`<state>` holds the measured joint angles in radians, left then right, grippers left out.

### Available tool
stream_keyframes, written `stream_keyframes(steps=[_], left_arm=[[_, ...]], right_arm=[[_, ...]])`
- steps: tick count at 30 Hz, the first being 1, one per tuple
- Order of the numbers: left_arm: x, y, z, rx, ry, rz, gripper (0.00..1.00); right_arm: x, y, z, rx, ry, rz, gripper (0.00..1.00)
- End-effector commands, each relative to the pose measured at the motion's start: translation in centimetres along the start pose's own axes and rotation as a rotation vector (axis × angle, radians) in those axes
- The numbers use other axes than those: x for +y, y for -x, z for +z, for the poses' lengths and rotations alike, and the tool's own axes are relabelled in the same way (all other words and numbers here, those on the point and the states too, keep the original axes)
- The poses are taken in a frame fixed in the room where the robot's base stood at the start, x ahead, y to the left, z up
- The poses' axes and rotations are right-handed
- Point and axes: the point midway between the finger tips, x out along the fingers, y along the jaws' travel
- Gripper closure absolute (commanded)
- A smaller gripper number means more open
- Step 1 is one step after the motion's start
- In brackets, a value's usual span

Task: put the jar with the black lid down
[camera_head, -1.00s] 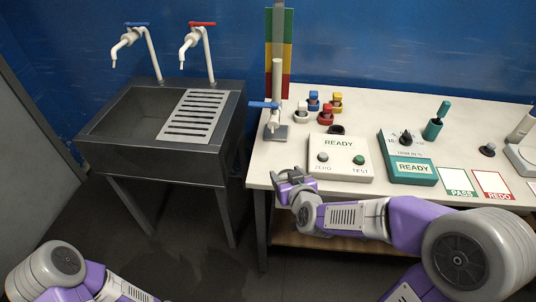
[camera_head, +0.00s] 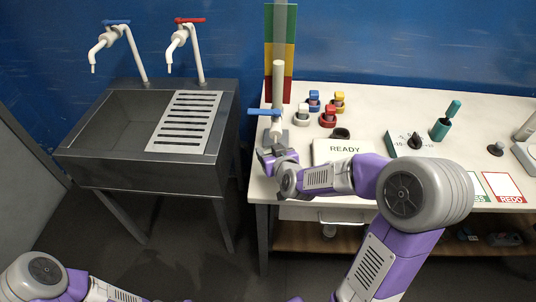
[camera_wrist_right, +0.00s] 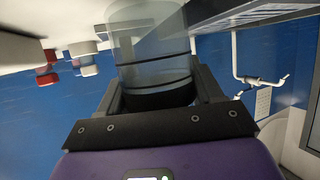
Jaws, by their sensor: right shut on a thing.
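My right gripper (camera_head: 276,157) is over the table's left front part, close in front of the white tap with the blue lever (camera_head: 278,108). In the right wrist view it (camera_wrist_right: 160,92) is shut on a jar (camera_wrist_right: 150,45). The jar has a clear body, and its black lid (camera_wrist_right: 158,95) lies between the fingers. The picture there is turned nearly upside down. In the head view my gripper and wrist hide most of the jar, so I cannot tell whether its base touches the table (camera_head: 450,92). My left gripper is outside the view.
Several small jars with coloured lids, such as the red one (camera_head: 328,115), stand right of the tap. The white READY box (camera_head: 343,150) is close right of my wrist. A grey sink (camera_head: 140,172) stands left, across a gap.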

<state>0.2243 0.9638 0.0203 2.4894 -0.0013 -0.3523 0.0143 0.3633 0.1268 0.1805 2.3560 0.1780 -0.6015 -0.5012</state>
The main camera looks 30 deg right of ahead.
Motion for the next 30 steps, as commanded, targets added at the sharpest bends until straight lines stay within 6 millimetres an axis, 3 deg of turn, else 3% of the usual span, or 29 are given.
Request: stream_keyframes(steps=[1,3,16,17,21,30], left_arm=[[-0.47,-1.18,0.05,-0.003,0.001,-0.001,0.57],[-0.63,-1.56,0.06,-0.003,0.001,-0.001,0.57],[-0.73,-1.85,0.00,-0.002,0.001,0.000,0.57],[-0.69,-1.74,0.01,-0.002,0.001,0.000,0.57],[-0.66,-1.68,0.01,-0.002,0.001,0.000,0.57],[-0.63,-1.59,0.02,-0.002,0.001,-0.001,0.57]], right_arm=[[0.09,-0.52,1.32,0.001,-0.001,0.002,0.72],[0.16,-0.73,1.87,0.001,-0.001,0.003,0.72],[0.11,-0.85,2.16,0.003,0.000,0.002,0.72],[0.12,-0.81,2.13,0.001,0.000,0.002,0.30],[0.12,-0.78,2.07,0.001,0.000,0.002,0.09],[0.13,-0.74,1.99,0.001,0.000,0.002,0.09]])
